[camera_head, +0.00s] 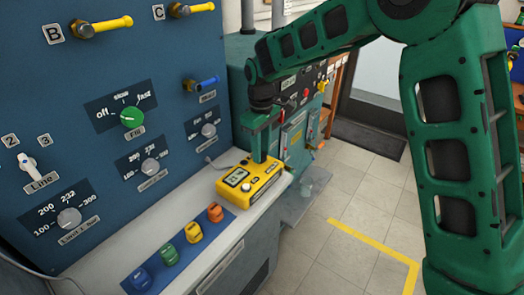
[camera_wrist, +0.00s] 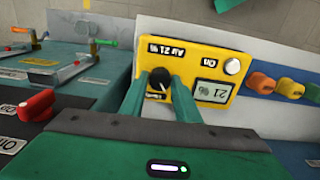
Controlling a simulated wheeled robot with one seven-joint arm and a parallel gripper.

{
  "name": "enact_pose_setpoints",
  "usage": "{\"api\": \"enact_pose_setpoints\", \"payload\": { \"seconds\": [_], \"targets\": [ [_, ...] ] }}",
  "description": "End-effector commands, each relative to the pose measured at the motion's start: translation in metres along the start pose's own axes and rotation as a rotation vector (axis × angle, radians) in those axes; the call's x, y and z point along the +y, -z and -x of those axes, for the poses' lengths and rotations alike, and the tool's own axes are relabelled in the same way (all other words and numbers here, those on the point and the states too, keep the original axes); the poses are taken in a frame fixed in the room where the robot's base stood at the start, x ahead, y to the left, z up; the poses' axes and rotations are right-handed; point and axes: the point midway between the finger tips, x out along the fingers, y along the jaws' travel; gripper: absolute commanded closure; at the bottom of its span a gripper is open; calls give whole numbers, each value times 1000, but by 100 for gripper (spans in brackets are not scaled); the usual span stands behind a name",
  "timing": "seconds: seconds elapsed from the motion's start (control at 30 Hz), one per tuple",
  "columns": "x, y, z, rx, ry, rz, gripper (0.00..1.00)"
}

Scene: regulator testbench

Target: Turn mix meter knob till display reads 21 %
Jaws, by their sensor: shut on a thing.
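The mix meter is a yellow box (camera_head: 262,190) on the white ledge in the head view; it shows upside down in the wrist view (camera_wrist: 185,48). Its black knob (camera_wrist: 158,84) with a white pointer mark sits between my two green fingertips. My gripper (camera_wrist: 160,90) is shut on this knob, reaching down onto the meter in the head view (camera_head: 263,155). The display (camera_wrist: 212,93) appears to read 21 %. A label on the face says Air 21 %. A white button (camera_wrist: 232,67) marked On is beside the display. The fingers partly hide the knob's sides.
Orange (camera_head: 215,212), yellow (camera_head: 193,232), green and blue pieces stand in a row on a blue strip beside the meter. A blue panel (camera_head: 110,65) with knobs and levers rises behind the ledge. A teal cabinet (camera_head: 305,110) stands beyond. Tiled floor is open at right.

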Motion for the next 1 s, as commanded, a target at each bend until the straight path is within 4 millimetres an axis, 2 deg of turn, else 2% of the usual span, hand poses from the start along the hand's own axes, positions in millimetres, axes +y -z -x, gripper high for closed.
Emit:
{"api": "enact_pose_setpoints", "payload": {
  "seconds": [0.4, 1.0],
  "targets": [
    [1, 0, 1, 2, -2, 208, 93],
    [1, 0, 1, 2, -2, 245, 93]
  ]
}}
